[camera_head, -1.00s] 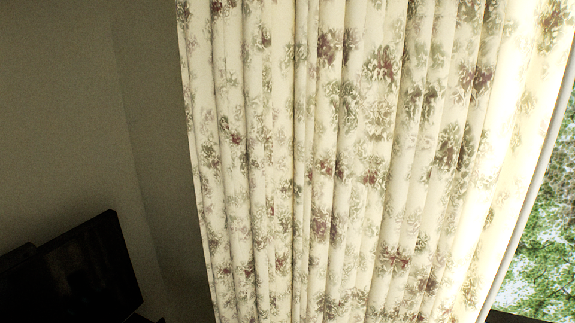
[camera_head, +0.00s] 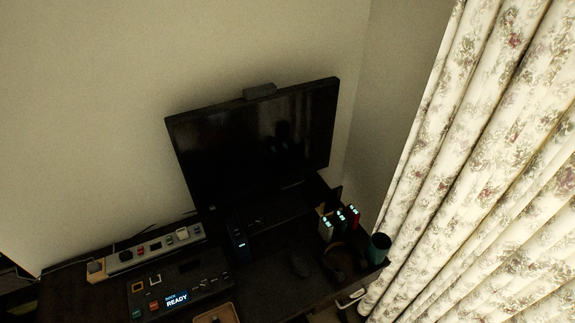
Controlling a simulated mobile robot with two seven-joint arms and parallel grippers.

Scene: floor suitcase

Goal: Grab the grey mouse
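A small dark rounded object (camera_head: 300,265) lies on the dark desk (camera_head: 270,283), right of its middle. It may be the grey mouse, but the picture is too dim to be sure. Neither of my grippers shows in the head view, so their positions relative to it cannot be told.
A black monitor (camera_head: 255,140) stands at the back of the desk. A control box with a lit READY display (camera_head: 177,299) and a power strip (camera_head: 155,250) are at left. A dark green cup (camera_head: 379,247) stands at the right edge, near the floral curtain (camera_head: 470,170).

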